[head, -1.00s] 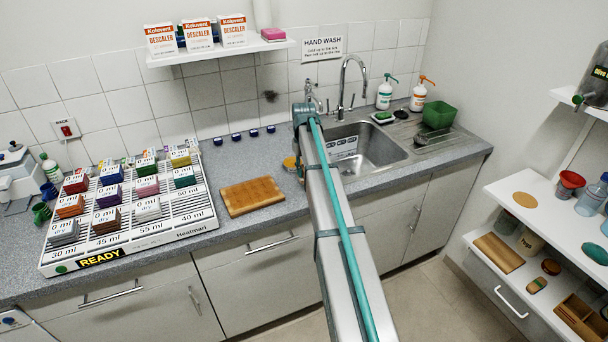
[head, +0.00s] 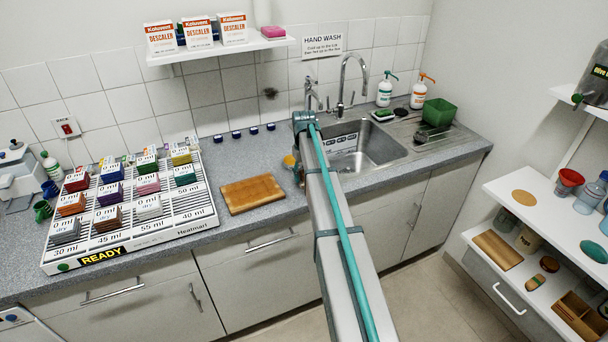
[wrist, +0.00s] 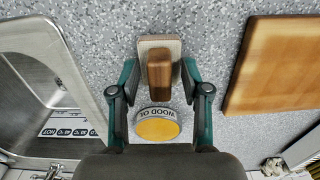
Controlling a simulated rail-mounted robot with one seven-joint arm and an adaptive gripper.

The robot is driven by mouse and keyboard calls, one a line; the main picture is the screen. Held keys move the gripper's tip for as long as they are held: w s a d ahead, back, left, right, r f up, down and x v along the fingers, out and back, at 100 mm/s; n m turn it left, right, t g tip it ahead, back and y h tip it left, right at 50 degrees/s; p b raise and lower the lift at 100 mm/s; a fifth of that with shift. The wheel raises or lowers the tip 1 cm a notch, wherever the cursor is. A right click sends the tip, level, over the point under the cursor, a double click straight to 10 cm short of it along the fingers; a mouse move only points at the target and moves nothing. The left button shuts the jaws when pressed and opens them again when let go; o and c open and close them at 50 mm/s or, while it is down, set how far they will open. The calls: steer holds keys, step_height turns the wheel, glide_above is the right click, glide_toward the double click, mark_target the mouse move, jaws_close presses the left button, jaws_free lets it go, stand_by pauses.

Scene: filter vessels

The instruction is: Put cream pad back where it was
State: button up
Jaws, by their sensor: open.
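In the wrist view a cream pad (wrist: 147,44) with a brown wooden block on top lies on the grey speckled counter. My gripper (wrist: 159,72) is open, with one teal finger on each side of the pad and block. I cannot tell whether the fingers touch it. A round tin labelled wood oil (wrist: 157,127), with a yellow top, stands between the fingers, nearer my palm. The tin (head: 289,161) also shows in the head view, left of my arm. There my arm hides the pad and the fingertips.
A wooden board (head: 252,194) lies left of the tin, and a steel sink (head: 372,150) is on the right. A white rack (head: 130,250) with several coloured blocks fills the left counter. White shelves (head: 520,235) at the right hold a brown board, bottles and round pads.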

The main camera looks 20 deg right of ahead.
step_height(320, 180, up, 12)
steer(key=b, duration=0.3)
steer(key=shift+r, duration=0.15)
stand_by(0.5)
